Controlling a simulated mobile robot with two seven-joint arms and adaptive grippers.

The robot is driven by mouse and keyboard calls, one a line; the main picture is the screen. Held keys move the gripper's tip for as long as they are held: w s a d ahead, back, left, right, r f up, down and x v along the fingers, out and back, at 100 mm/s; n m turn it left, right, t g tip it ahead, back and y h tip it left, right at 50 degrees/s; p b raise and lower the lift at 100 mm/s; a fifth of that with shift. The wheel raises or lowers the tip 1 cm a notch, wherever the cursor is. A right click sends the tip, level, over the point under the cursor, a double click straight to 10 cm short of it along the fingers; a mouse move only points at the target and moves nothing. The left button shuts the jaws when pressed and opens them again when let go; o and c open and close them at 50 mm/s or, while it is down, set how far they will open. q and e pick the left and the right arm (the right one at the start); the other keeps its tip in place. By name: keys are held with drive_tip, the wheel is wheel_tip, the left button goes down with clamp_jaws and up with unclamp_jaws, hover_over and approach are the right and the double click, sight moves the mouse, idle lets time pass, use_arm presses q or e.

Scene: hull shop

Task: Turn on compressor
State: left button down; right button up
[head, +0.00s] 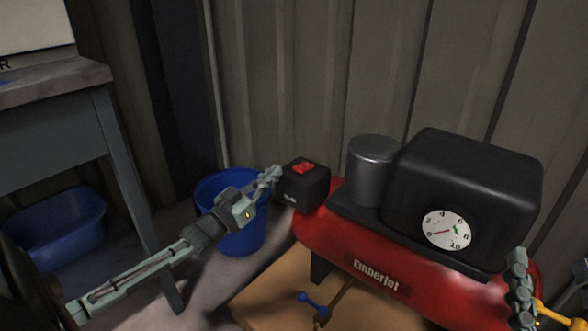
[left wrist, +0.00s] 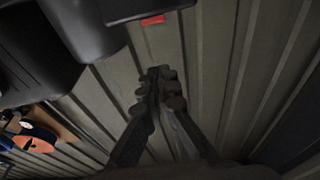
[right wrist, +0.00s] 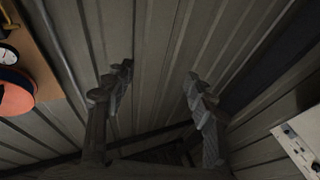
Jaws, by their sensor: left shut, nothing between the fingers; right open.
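The red switch also shows at the top of the left wrist view (left wrist: 152,20). My left gripper (head: 274,174) is shut and empty, its tips just left of the switch box in the head view; I cannot tell if they touch it.
A round white gauge (head: 447,230) faces forward on the compressor. A blue bucket (head: 240,232) stands behind my left gripper. A workbench (head: 60,88) is on the left with a blue tub (head: 58,235) under it. A corrugated wall (head: 290,80) closes the back.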

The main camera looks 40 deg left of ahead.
use_arm(q)
drive_tip(key=r+b, duration=0.2)
hover_over(294, 176)
drive_tip(key=shift+f, duration=0.1)
wheel_tip(294, 176, down, 3)
drive_tip(key=shift+f, duration=0.45)
use_arm(e)
drive_tip(key=r+t, duration=0.1)
drive_tip(key=s+d+r+t, duration=0.1)
drive_tip(key=r+t, duration=0.1)
drive_tip(key=s+r+t+y, duration=0.1)
drive_tip(key=r, duration=0.1)
drive_tip(key=shift+s+d, duration=0.1)
drive_tip(key=shift+d, duration=0.2)
